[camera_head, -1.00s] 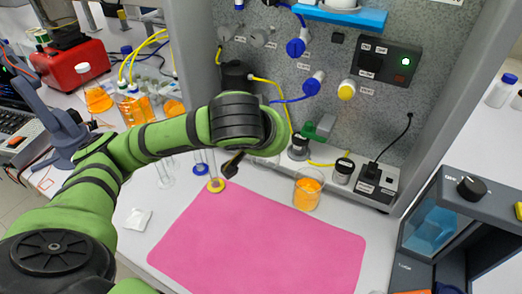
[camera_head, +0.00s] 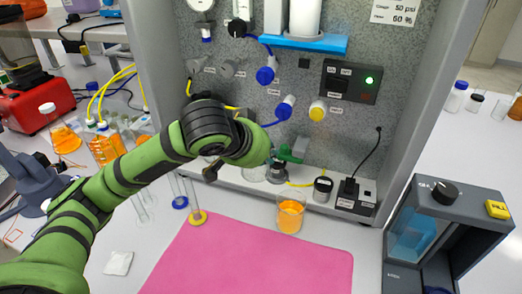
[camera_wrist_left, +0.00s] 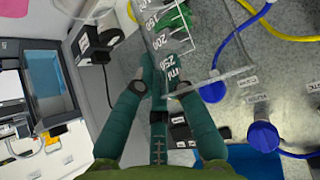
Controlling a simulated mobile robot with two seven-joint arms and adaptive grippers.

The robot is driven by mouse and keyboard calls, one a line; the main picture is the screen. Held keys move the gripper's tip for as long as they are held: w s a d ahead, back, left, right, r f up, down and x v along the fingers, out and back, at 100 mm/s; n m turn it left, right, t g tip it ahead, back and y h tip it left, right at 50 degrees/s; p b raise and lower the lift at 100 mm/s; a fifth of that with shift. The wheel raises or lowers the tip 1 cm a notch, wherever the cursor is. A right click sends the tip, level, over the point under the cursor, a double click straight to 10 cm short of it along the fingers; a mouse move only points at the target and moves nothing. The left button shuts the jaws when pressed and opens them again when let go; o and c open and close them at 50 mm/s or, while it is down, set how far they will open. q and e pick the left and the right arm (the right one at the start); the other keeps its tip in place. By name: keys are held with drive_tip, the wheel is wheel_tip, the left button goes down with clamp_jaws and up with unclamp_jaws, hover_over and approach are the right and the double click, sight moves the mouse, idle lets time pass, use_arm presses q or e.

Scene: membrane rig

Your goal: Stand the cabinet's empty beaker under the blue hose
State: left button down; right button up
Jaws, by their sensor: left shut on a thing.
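My left gripper (camera_wrist_left: 160,80) shows in the wrist view with its dark green fingers on either side of a clear beaker (camera_wrist_left: 172,38) with white volume marks. It is shut on this beaker, which looks empty. The beaker's rim lies close to a blue fitting (camera_wrist_left: 213,91) in that view. The blue hose (camera_head: 272,124) runs from a blue fitting (camera_head: 285,109) down behind my arm. My right gripper is not in view.
A beaker of orange liquid (camera_head: 291,217) stands behind the pink mat (camera_head: 255,262). The mat is clear.

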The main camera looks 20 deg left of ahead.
use_arm(q)
drive_tip(key=w+a+f+m+h, duration=0.1)
drive_tip(key=w+a+f, duration=0.2)
drive_tip(key=w+a+f+m+g+h, duration=0.1)
drive_tip(key=w+a+f, duration=0.2)
drive_tip(key=a, duration=0.1)
drive_tip(key=w+a+f+m+h, duration=0.1)
drive_tip(key=w+a+f+m, duration=0.1)
drive_tip(key=w+a+f, duration=0.1)
drive_tip(key=shift+w+a+f+g, duration=0.15)
drive_tip(key=shift+w+a+g, duration=0.1)
drive_tip(key=shift+g, duration=0.05)
drive_tip(key=shift+f, duration=0.25)
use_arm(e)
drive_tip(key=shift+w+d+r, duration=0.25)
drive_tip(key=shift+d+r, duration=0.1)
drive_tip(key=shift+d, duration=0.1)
use_arm(q)
drive_tip(key=shift+f+p, duration=0.25)
drive_tip(key=shift+p, duration=0.05)
